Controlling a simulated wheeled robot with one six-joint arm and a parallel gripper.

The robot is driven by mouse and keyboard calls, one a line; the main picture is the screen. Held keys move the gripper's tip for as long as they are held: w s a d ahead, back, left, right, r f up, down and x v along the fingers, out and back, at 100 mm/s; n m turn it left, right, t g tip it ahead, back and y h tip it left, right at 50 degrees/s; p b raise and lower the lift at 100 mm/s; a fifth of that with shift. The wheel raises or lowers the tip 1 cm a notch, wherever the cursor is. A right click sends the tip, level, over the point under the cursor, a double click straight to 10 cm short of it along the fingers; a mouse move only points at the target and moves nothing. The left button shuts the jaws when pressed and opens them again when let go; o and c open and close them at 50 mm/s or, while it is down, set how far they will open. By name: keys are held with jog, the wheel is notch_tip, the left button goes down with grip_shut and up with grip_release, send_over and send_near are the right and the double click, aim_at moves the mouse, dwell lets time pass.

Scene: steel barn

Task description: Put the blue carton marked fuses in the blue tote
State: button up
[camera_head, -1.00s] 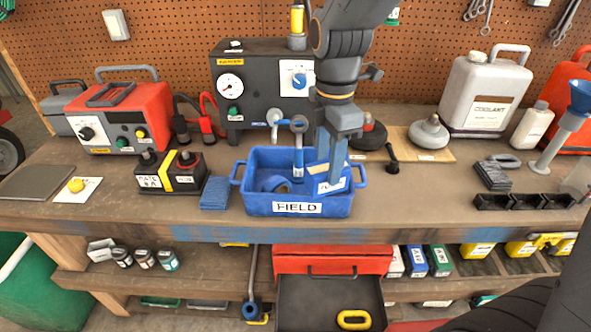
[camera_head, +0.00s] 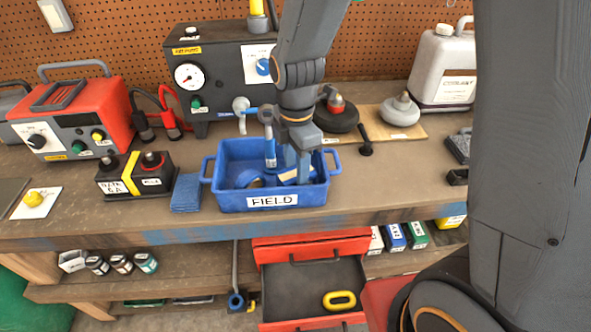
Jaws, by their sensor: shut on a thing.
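The blue tote (camera_head: 231,200), marked FIELD, stands on the bench near its front edge. My gripper (camera_head: 302,176) reaches down into the right part of the tote, jaws shut on the blue carton (camera_head: 289,177). Only a small part of the carton, with a pale patch, shows low inside the tote; its marking cannot be read now. I cannot tell if it touches the tote floor.
A blue pad (camera_head: 186,192) and a battery (camera_head: 136,180) lie left of the tote. A black gauge box (camera_head: 215,75) stands behind. An open drawer (camera_head: 310,290) and a shelf with small cartons (camera_head: 394,237) are below.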

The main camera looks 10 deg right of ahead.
jog(key=shift+f, duration=0.5)
jog(key=shift+f, duration=0.15)
jog(key=o, duration=0.8)
